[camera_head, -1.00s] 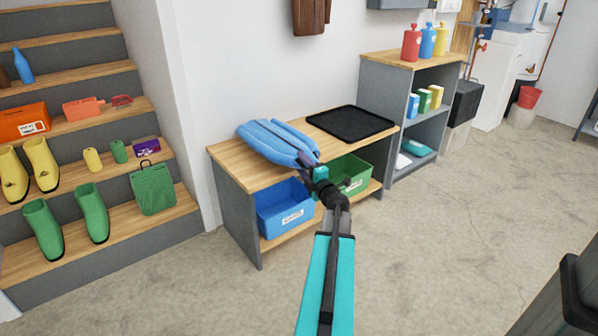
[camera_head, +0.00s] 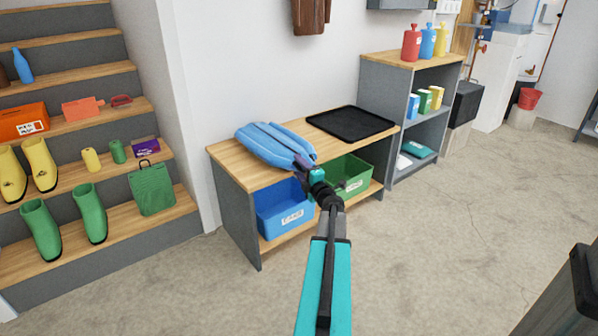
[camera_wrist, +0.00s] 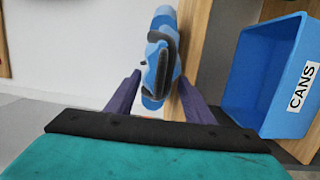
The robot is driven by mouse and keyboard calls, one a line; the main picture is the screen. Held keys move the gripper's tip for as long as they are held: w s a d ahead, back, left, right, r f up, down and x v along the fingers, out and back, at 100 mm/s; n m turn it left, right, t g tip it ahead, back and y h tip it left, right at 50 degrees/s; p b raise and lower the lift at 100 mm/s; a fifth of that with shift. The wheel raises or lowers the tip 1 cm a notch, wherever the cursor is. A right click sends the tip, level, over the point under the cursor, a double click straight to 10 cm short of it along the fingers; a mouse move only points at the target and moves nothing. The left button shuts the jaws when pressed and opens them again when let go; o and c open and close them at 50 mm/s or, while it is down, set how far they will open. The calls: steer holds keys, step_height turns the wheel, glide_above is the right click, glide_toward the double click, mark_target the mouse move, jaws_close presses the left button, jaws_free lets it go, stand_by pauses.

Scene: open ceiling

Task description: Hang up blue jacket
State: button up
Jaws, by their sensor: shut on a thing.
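The blue jacket (camera_head: 270,146) lies folded on the left part of the wooden bench top. My gripper (camera_head: 306,167) is at the jacket's near right end, at the bench's front edge. In the wrist view the blue jacket (camera_wrist: 159,62) stands between the two purple fingers of my gripper (camera_wrist: 155,100), with a dark strip along it. The fingers look spread around the jacket's end; where they touch it is hard to see. A brown garment (camera_head: 311,14) hangs on the wall above the bench, its top cut off.
A black tray (camera_head: 350,123) lies on the bench top (camera_head: 228,156). Below are a blue CANS bin (camera_head: 284,208) and a green bin (camera_head: 349,177). Stairs with boots stand left; a grey shelf (camera_head: 378,84) with bottles stands right. The floor in front is clear.

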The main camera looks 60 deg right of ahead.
steer(key=o, duration=1.5)
steer(key=shift+f, duration=0.1)
steer(key=shift+f, duration=0.15)
steer(key=shift+f+b, duration=0.15)
steer(key=shift+b, duration=0.25)
steer(key=p+v, duration=0.4)
steer(key=v, duration=0.9)
steer(key=shift+s, duration=0.4)
